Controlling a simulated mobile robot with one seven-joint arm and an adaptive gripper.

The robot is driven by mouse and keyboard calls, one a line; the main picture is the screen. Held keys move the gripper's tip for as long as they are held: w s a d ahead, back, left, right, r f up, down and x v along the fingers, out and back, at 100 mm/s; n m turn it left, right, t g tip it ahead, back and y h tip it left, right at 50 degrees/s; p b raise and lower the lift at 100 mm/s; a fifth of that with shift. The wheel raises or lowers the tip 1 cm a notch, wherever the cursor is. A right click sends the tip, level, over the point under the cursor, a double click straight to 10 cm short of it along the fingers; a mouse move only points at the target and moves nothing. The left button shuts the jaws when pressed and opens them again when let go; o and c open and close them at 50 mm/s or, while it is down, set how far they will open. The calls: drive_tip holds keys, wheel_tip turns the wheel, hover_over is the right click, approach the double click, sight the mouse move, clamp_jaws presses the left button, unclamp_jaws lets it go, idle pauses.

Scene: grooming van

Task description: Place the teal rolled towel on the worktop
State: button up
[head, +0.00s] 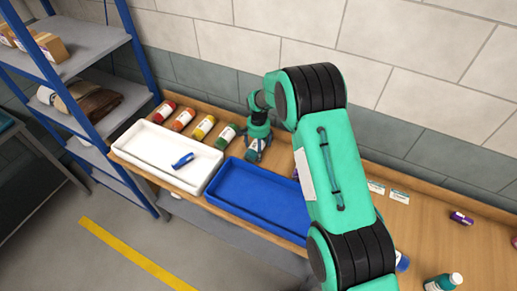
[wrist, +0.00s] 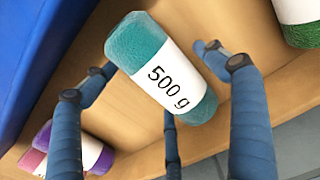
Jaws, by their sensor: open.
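The teal rolled towel (wrist: 141,42) has a white band marked "500 g" and lies on the wooden worktop (wrist: 262,62). In the wrist view it is between the spread blue fingers of my gripper (wrist: 158,62), which is open. In the head view my gripper (head: 257,150) is low over the back of the worktop (head: 470,250), and the teal towel (head: 252,155) shows partly behind the fingers. I cannot tell whether any finger touches it.
Green (head: 227,136), yellow (head: 204,127), orange (head: 183,119) and red (head: 164,111) rolls line the back wall to the left. A white tray (head: 140,150) holds a small blue item (head: 182,161). A blue tray (head: 237,205) is in front. Purple and pink rolls (wrist: 92,153) lie nearby.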

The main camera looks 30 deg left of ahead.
wheel_tip(320, 180, up, 12)
drive_tip(key=shift+r, duration=0.15)
idle(0.7)
idle(0.5)
drive_tip(key=d+r+t, duration=0.1)
drive_tip(key=d+r, duration=1.5)
drive_tip(key=r, duration=0.3)
drive_tip(key=s+d+r+t+y, duration=0.1)
drive_tip(key=s+d+r, duration=0.2)
drive_tip(key=d+r, duration=0.4)
drive_tip(key=s+d+r, duration=0.2)
drive_tip(key=d+r, duration=0.4)
drive_tip(key=d, duration=0.3)
drive_tip(key=s+d+r+t, duration=0.1)
drive_tip(key=s+d+r, duration=0.3)
drive_tip(key=s+d, duration=0.4)
drive_tip(key=s+d+r+t, duration=0.1)
drive_tip(key=s+d+r, duration=0.2)
drive_tip(key=s+d, duration=0.4)
drive_tip(key=s+d+f, duration=0.1)
drive_tip(key=s+d, duration=0.4)
drive_tip(key=s, duration=0.3)
drive_tip(key=s+d+f+t+h, duration=0.1)
drive_tip(key=s+d, duration=0.3)
drive_tip(key=s, duration=0.4)
drive_tip(key=shift+s+d+t, duration=0.3)
drive_tip(key=shift+s+d, duration=0.05)
drive_tip(key=shift+s, duration=0.05)
